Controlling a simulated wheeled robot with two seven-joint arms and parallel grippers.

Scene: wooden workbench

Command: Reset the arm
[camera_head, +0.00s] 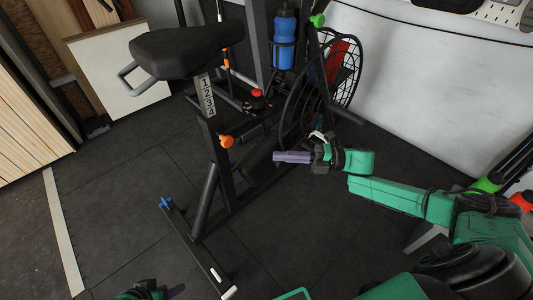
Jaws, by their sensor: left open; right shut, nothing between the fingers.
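My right arm (400,195), green with black joints, reaches in from the right. Its gripper (284,156) points left in front of the exercise bike, with its pale purple fingers shut and nothing held. Whether it touches the bike cannot be told. My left gripper (160,292) shows only in part at the bottom edge, left of centre; it is open, and its fingers are mostly cut off by the frame.
An exercise bike (186,50) with black seat, caged fan wheel (345,72) and blue bottle (284,40) stands in the middle. A white-fronted cabinet (112,72) stands behind left. Dark tiled floor (110,215) is clear at lower left. A white wall (430,80) is at right.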

